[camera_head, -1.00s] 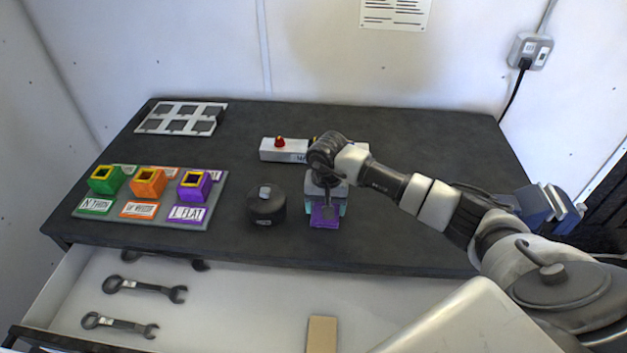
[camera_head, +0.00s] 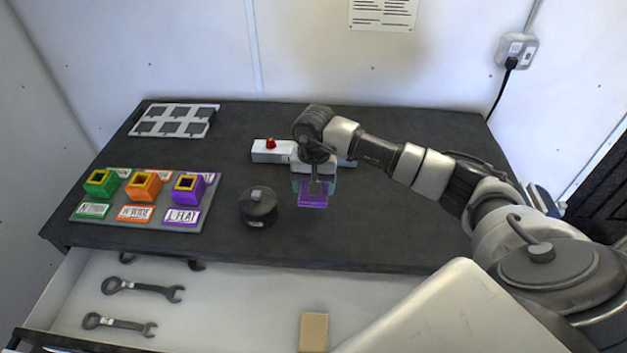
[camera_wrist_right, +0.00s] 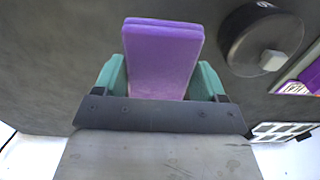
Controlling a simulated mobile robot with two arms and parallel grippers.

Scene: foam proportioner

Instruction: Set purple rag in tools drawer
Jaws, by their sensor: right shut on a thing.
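The purple rag (camera_head: 313,199) is a flat folded piece above the dark worktop. My right gripper (camera_head: 314,186) is shut on it; the arm comes in from the right. In the right wrist view the rag (camera_wrist_right: 163,60) stands out between the two teal fingers of the gripper (camera_wrist_right: 162,84). The open drawer (camera_head: 230,300) below the worktop's front edge holds two dark wrenches (camera_head: 143,290) (camera_head: 120,323) at its left and a tan block (camera_head: 313,332) near its middle. My left gripper is not in view.
A round black container (camera_head: 258,207) stands left of the rag. A grey board (camera_head: 150,226) with green, orange and purple blocks is at the left. A white box with a red button (camera_head: 270,151) and a slotted tray (camera_head: 174,120) stand behind. The drawer's middle floor is bare.

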